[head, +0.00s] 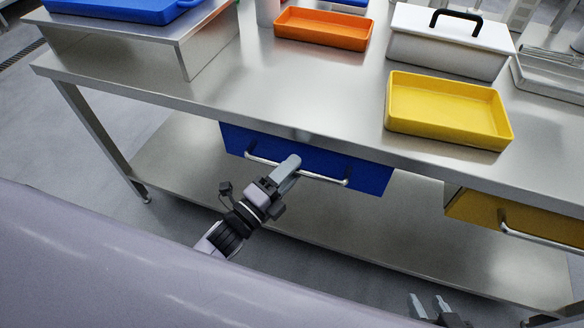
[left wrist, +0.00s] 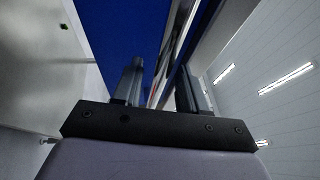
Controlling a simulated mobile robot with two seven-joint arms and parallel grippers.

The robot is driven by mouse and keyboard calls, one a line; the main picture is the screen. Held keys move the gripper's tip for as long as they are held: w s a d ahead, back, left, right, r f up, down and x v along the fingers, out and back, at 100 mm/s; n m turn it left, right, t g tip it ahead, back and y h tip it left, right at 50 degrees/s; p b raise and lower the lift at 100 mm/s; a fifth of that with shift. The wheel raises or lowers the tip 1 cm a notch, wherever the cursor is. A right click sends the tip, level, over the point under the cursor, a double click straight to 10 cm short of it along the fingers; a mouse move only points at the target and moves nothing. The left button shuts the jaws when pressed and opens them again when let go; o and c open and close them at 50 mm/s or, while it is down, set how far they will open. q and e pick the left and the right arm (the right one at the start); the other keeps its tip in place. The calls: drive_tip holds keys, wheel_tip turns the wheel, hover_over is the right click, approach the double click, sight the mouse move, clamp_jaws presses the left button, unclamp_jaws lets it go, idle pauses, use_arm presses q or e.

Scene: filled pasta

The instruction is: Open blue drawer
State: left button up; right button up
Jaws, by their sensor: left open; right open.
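The blue drawer (head: 365,177) hangs under the steel table top, its front about in line with the table edge; it looks closed. A silver bar handle (head: 322,178) runs across its front. My left gripper (head: 290,165) is at the middle of this handle, its fingers hiding part of the bar. In the left wrist view, my left gripper (left wrist: 158,85) is open, with the blue drawer front (left wrist: 140,30) ahead and what looks like the bar between its fingers; contact cannot be told. My right gripper (head: 430,306) is open and empty, low at the bottom right, away from the drawer.
The steel table (head: 330,95) carries a yellow tray (head: 440,132), an orange tray (head: 325,38) and a white box (head: 440,50) with a black handle. A yellow drawer (head: 475,211) hangs at the right. A lower shelf (head: 400,250) lies beneath. Floor shows in front.

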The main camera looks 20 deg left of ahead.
use_arm(q)
drive_tip(key=shift+w+d+r, duration=0.1)
drive_tip(key=shift+w+d, duration=0.1)
drive_tip(key=shift+w, duration=0.15)
clamp_jaws()
use_arm(e)
drive_tip(key=shift+w+r, duration=0.1)
drive_tip(key=shift+w, duration=0.15)
use_arm(q)
drive_tip(key=shift+s, duration=0.15)
